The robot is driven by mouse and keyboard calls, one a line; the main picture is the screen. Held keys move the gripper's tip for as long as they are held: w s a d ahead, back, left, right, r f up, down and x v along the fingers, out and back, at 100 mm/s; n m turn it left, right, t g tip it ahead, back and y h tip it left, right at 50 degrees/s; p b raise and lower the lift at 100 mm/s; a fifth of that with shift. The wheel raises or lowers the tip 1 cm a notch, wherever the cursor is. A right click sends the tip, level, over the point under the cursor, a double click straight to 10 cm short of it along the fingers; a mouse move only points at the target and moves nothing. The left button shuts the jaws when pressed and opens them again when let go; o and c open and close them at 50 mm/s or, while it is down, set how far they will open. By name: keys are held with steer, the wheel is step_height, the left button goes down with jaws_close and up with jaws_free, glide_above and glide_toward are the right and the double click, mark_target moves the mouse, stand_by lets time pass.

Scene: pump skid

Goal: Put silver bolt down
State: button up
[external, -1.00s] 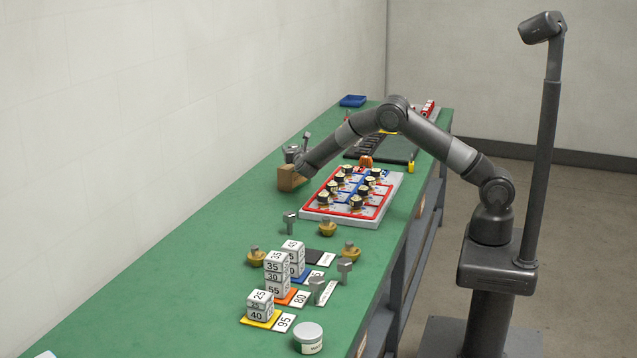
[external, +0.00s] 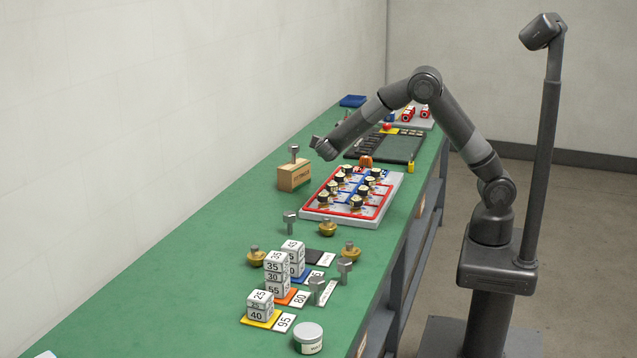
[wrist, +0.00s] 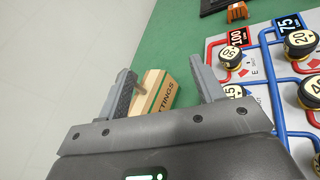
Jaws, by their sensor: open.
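A silver bolt (external: 294,153) stands upright on top of a wooden block (external: 292,177) with lettering on its side. The block (wrist: 152,92) also shows in the wrist view, partly behind my left finger; the bolt is mostly hidden there. My gripper (external: 318,142) is above and to the right of the block in the external view, apart from the bolt. In the wrist view its two fingers (wrist: 165,85) are spread wide with nothing held between them. Other silver bolts (external: 290,222) stand upright nearer the front of the bench.
A red-and-blue framed board with several round black-and-cream knobs (external: 356,201) lies right of the block. Stacked numbered white cubes (external: 277,275), brass-based pieces (external: 327,228) and a lidded jar (external: 308,338) are nearer. A dark tray (external: 400,147) lies behind. Green bench left of the block is clear.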

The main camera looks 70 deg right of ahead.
steer(key=s+a+r+m+g+y, duration=0.1)
steer(key=s+r+m+g+y, duration=0.25)
steer(key=s, duration=0.75)
steer(key=s+a+r+m+y, duration=0.1)
steer(key=s+r+m+y, duration=0.25)
steer(key=s+m, duration=0.55)
steer(key=s+a+m+t+y, duration=0.1)
steer(key=s+a+m+y, duration=0.2)
steer(key=s+a, duration=0.3)
steer(key=s+a+r+m+t+y, duration=0.1)
steer(key=s+a, duration=0.5)
steer(key=s, duration=0.8)
steer(key=m+t+y, duration=0.1)
steer(key=m+y, duration=0.1)
steer(key=y, duration=0.1)
steer(key=shift+s+a, duration=0.15)
steer(key=shift+s, duration=0.25)
